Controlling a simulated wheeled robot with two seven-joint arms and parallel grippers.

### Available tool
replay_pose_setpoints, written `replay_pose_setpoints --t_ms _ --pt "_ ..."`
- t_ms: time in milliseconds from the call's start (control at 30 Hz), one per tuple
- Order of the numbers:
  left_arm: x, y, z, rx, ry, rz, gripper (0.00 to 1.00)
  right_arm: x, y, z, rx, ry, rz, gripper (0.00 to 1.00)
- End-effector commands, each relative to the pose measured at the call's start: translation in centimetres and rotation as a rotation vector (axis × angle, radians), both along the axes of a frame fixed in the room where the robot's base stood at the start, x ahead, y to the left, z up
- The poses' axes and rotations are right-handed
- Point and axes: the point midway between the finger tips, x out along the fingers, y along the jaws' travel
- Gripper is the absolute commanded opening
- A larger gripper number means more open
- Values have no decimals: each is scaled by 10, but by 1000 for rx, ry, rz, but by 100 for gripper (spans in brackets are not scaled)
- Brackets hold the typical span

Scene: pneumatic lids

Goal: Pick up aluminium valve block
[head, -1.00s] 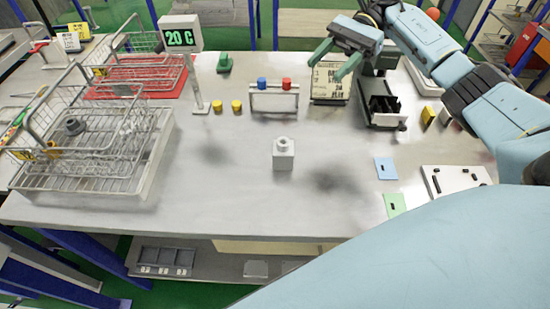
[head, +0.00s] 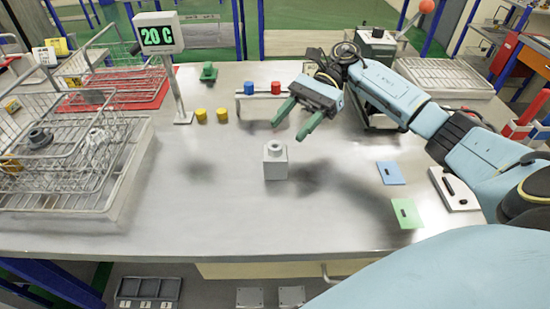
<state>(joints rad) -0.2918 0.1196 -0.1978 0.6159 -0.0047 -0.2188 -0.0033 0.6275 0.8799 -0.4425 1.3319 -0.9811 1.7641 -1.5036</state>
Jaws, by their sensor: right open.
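The aluminium valve block (head: 275,164) is a light grey cube with a round collar on top. It stands upright on the steel table (head: 230,222), near the middle of the head view. My right gripper (head: 292,124) is open and empty, with green fingers. It hangs above and just behind the block, to its upper right, and does not touch it. My left gripper is not in view.
Wire baskets (head: 75,175) stand at the left. Yellow caps (head: 222,115), a display post (head: 178,88) and a rack with blue and red knobs (head: 244,100) stand behind the block. Blue (head: 391,173) and green (head: 407,213) cards lie at right. The table around the block is clear.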

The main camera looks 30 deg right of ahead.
Motion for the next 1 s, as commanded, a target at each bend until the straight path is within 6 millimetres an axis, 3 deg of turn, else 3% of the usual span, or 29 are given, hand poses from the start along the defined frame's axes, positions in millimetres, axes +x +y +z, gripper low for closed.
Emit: replay_pose_setpoints --t_ms 167,500,800,1000 --pt "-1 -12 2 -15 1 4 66 -3 11 -5 1 1 1 52" --pt "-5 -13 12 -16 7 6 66 -11 49 -28 1 0 2 52" --pt "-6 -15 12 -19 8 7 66 -12 53 -31 0 0 -1 52" --pt "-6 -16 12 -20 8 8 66 -12 53 -30 0 0 -1 26"
